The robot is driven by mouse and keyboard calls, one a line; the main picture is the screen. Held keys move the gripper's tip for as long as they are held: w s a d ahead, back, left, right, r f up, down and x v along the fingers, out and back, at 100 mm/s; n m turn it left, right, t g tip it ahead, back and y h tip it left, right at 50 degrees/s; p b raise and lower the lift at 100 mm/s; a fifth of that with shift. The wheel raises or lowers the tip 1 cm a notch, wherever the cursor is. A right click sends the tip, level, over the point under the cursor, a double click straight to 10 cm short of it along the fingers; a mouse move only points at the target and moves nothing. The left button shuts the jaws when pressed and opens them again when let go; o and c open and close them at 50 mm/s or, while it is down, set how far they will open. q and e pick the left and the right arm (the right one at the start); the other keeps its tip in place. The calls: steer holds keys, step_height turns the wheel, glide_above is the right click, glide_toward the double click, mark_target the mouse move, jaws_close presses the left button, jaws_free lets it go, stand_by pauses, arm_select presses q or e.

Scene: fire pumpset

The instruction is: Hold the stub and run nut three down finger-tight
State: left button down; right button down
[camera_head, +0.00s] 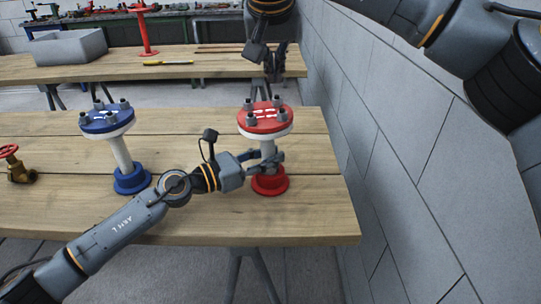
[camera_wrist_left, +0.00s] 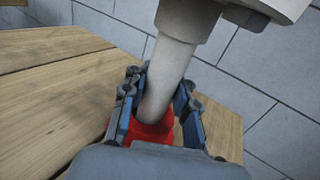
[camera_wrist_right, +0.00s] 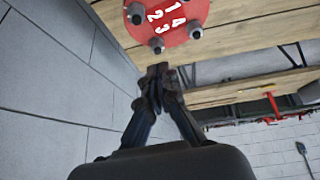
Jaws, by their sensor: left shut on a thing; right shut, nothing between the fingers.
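The red stub has a red top flange (camera_head: 265,117) with several nuts and white digits, a white flange beneath, a pale pipe and a red base (camera_head: 270,182) on the bench. My left gripper (camera_head: 270,160) is shut around the pipe just above the base; the left wrist view shows its fingers on both sides of the pipe (camera_wrist_left: 168,75). My right gripper (camera_head: 273,78) is shut and empty, beyond and above the red flange, apart from it. The right wrist view shows its closed fingertips (camera_wrist_right: 159,78) below the flange (camera_wrist_right: 172,18).
A blue-flanged stub (camera_head: 107,120) stands to the left on the wooden bench (camera_head: 60,210). A red-wheeled valve (camera_head: 18,168) lies at the far left. A block wall (camera_head: 370,150) runs close along the right side. A second bench (camera_head: 205,62) with a grey bin (camera_head: 68,46) stands behind.

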mark_target(274, 108)
steer(key=shift+s+d+r, duration=0.1)
steer(key=shift+d+r, duration=0.1)
steer(key=shift+d, duration=0.5)
steer(key=shift+d+f, duration=0.15)
steer(key=shift+f, duration=3.15)
steer(key=shift+w+a, duration=0.2)
steer(key=shift+w, duration=0.55)
steer(key=shift+s+a, duration=0.1)
steer(key=shift+a, duration=0.55)
steer(key=shift+s+a+f, duration=0.1)
steer(key=shift+s+f, duration=0.05)
